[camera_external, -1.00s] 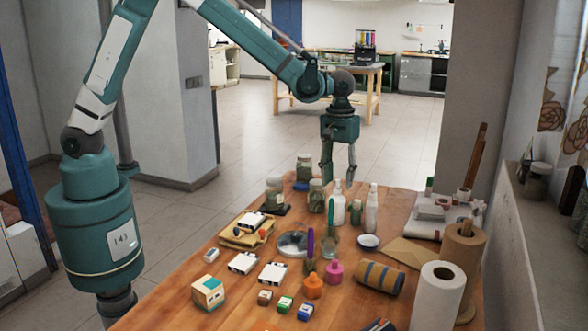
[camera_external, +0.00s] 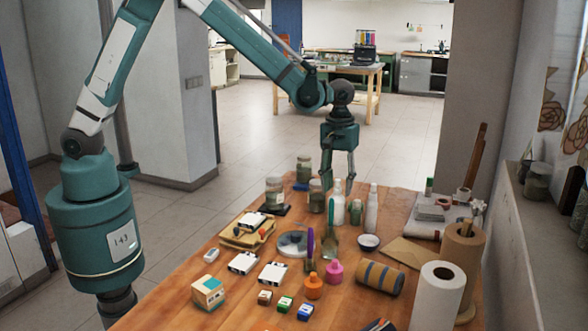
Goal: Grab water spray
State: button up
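Two slim whitish bottles stand upright on the wooden table, a left one (camera_external: 338,207) and a right one (camera_external: 371,212). Either could be the water spray; no spray head is clear at this size. My gripper (camera_external: 338,186) points down with its two fingers spread apart. It is open, and its fingertips appear on either side of the left bottle's top. I cannot tell from this view whether they are level in depth with it or touching it.
Glass jars (camera_external: 316,196) stand close left of the bottles. A small white bowl (camera_external: 368,243), a striped roll (camera_external: 379,278) and a paper towel roll (camera_external: 436,299) are nearer the front. Small boxes and cards crowd the table's left front.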

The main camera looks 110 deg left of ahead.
aim_at(337, 205)
jog(key=shift+f+b, duration=0.6)
jog(key=shift+f, duration=2)
jog(key=c, duration=0.6)
